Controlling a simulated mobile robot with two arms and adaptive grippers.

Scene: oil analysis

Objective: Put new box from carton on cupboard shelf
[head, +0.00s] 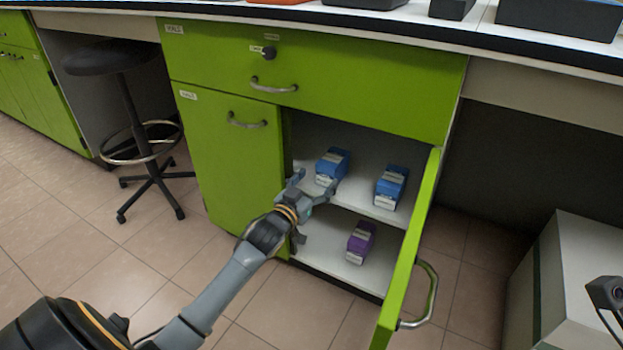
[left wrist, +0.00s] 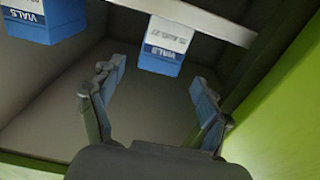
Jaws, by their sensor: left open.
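The cupboard (head: 228,155) is green, and its right door (head: 411,250) stands open. On its upper shelf (head: 358,202) stand two blue boxes with white labels, a left one (head: 333,164) and a right one (head: 391,186). A purple box (head: 360,243) stands on the cupboard floor. My left gripper (head: 316,184) is open and empty, just in front of the left blue box. In the left wrist view, that box (left wrist: 165,48) stands beyond the open fingers (left wrist: 157,95), apart from them. The right blue box (left wrist: 42,18) shows at the top left. I see no clear carton.
The open door and its handle (head: 425,295) stick out to the right of the shelves. A pale block-like unit (head: 585,270) stands at the lower right. A black stool (head: 145,145) stands at the left. The counter (head: 390,22) runs above. Tiled floor in front is clear.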

